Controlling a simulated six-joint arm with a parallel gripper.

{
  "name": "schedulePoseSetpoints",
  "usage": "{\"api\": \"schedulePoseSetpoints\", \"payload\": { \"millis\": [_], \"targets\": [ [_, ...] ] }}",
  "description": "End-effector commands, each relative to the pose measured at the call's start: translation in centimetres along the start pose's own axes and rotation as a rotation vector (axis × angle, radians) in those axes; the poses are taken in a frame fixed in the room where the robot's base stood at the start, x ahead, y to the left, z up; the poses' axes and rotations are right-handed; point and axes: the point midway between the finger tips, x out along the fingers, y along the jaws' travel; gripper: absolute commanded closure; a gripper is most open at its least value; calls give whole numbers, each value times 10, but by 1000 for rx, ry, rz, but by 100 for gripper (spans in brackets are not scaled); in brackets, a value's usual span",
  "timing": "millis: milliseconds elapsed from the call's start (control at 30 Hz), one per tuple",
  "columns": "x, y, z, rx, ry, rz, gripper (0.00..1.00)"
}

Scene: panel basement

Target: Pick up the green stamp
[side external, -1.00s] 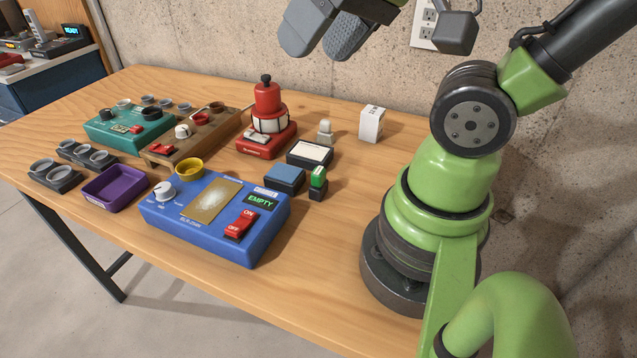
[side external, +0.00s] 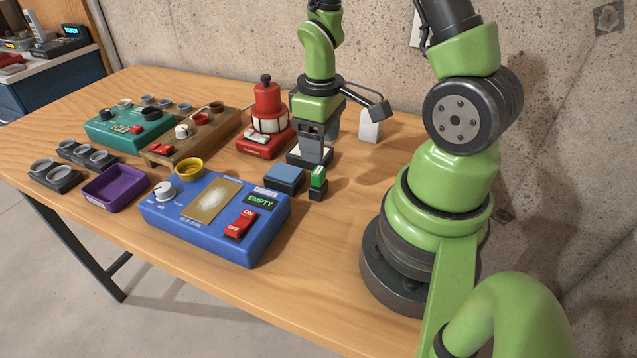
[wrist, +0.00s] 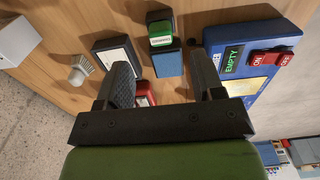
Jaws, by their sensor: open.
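The green stamp (side external: 318,178) is a small dark block with a bright green top, standing on the table just right of a blue pad (side external: 285,178). In the wrist view the green stamp (wrist: 161,38) is ahead of the open fingers, at the far end of the blue pad (wrist: 168,63). My gripper (side external: 312,158) is open and empty, pointing down over the pale-topped pad behind the blue pad. It hides most of that pad in the side view. In the wrist view my gripper's fingers (wrist: 161,82) are on either side of the blue pad's near end in the picture.
A blue machine (side external: 222,215) with a red switch stands in front. A red press (side external: 268,125) stands left of my gripper, and a white box (side external: 370,128) stands right. A pale knob-shaped piece (wrist: 81,68) is beside the pale-topped pad (wrist: 117,55). Table right of the stamp is clear.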

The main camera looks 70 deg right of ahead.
Motion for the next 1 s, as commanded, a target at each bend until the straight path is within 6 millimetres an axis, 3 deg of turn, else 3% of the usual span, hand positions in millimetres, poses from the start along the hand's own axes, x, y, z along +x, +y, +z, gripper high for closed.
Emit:
{"api": "schedulePoseSetpoints", "payload": {
  "millis": [700, 1000],
  "targets": [
    [72, -1, -3, 2, -3, -3, 38],
    [76, -1, -3, 2, 1, -1, 38]
  ]
}}
